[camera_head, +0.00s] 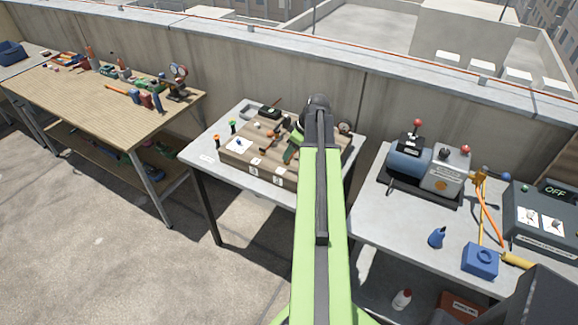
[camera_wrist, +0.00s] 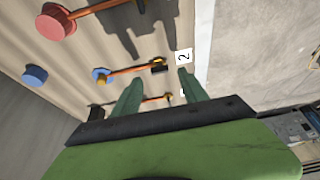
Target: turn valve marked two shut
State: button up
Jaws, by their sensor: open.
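A wooden board carries copper pipes, small brass valves and coloured round knobs. In the wrist view, a white label marked 2 (camera_wrist: 184,57) is at the board's edge. Beside it is a small valve with a black handle (camera_wrist: 158,68), on a copper pipe (camera_wrist: 130,71) with a blue round end (camera_wrist: 100,75). My gripper (camera_wrist: 160,78) is open, with its green fingers apart and nothing held. The valve appears just beyond the fingertips; I cannot tell the height gap. In the head view, my arm hides part of the board and most of my gripper (camera_head: 292,152).
The board (camera_head: 235,157) sits on a grey table (camera_head: 205,150). Another brass valve (camera_wrist: 168,98) lies between my fingers in the wrist view. A red knob (camera_wrist: 57,22) and a blue knob (camera_wrist: 35,76) are further left. A pump bench (camera_head: 400,205) stands right, a wooden workbench (camera_head: 60,90) left.

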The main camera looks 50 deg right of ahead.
jog(key=b+x, duration=0.2)
jog(key=x, duration=0.1)
jog(key=shift+w+f, duration=0.1)
jog(key=shift+f, duration=0.2)
jog(key=shift+r, duration=0.1)
grip_shut()
jog(key=shift+d, duration=0.1)
